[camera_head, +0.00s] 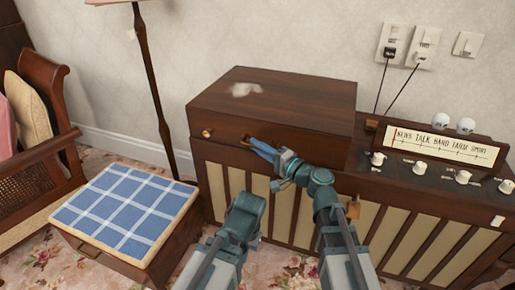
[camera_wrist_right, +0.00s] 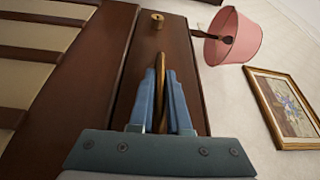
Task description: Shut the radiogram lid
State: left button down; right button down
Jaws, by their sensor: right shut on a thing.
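The dark wooden radiogram (camera_head: 415,190) stands against the wall. Its lid (camera_head: 305,95) lies level over the left part of the cabinet, with a pale patch on top. It looks down, but I cannot tell whether a thin gap is left along its front edge. My right gripper (camera_head: 256,143) is shut on the handle at the lid's front. In the right wrist view the blue fingers (camera_wrist_right: 165,85) close around the slim brass-coloured handle (camera_wrist_right: 164,62). A brass knob (camera_wrist_right: 157,20) sits beyond them. My left arm shows at the bottom middle, but its gripper is not visible.
A control panel with white knobs (camera_head: 422,166) and a lettered dial (camera_head: 440,143) is right of the lid. A stool with a blue checked top (camera_head: 122,210) stands close on the left, near a chair (camera_head: 40,150) and a lamp pole (camera_head: 150,75). Flowered carpet lies in front.

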pick_arm(q)
jog(key=shift+f, duration=0.25)
pick_arm(e)
jog(key=shift+s+f, duration=0.2)
jog(key=shift+f, duration=0.2)
jog(key=c, duration=0.9)
grip_release()
jog(key=shift+w+f, duration=0.1)
